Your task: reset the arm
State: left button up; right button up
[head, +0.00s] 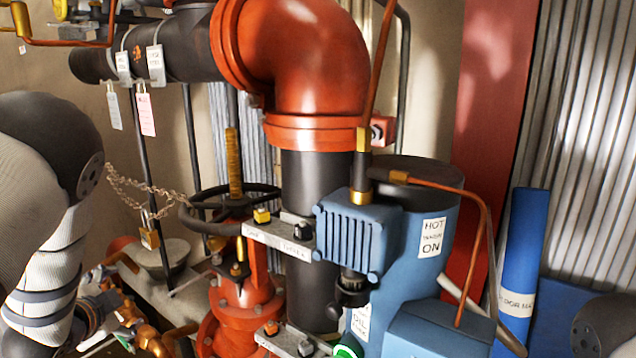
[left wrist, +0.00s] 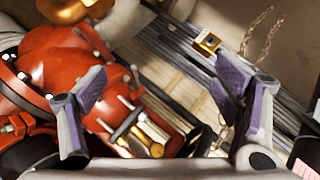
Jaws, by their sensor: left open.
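My left arm (head: 45,230) comes in at the left edge of the head view, with grey and white links. Its gripper is hard to make out there, low at the left. In the left wrist view my left gripper (left wrist: 163,75) is open, its two purple-padded fingers wide apart. Nothing is held between them. Behind them are a red valve body (left wrist: 60,65) and brass bolts (left wrist: 145,138). A brass padlock (left wrist: 207,43) and a chain (left wrist: 265,40) show beyond the right finger. My right gripper is not in view.
A black handwheel (head: 215,208) stands on the red valve (head: 240,305). A padlock (head: 149,236) hangs on a chain (head: 150,188) near my left arm. A large red elbow pipe (head: 300,60), a blue pump (head: 415,265) and copper tubing (head: 485,225) crowd the middle and right.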

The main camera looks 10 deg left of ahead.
pick_arm(q)
jog(key=s+d+f+n+g+h, duration=0.1)
jog(key=s+d+f+n+g, duration=0.35)
jog(key=s+f, duration=0.75)
jog(key=s+d+f+n+g+h, duration=0.1)
jog(key=s+d+f+g, duration=0.2)
jog(key=s, duration=0.6)
jog(key=s+d+f+n+g+h, duration=0.1)
jog(key=s+d+f+n+g, duration=0.1)
jog(key=s+d, duration=0.6)
jog(key=s+d+f+n+g+h, duration=0.1)
jog(key=s+d+f+g, duration=0.3)
jog(key=s, duration=0.8)
jog(key=shift+s+d+f, duration=0.25)
jog(key=shift+d+f, duration=0.6)
jog(key=shift+f, duration=0.05)
jog(key=shift+g, duration=0.25)
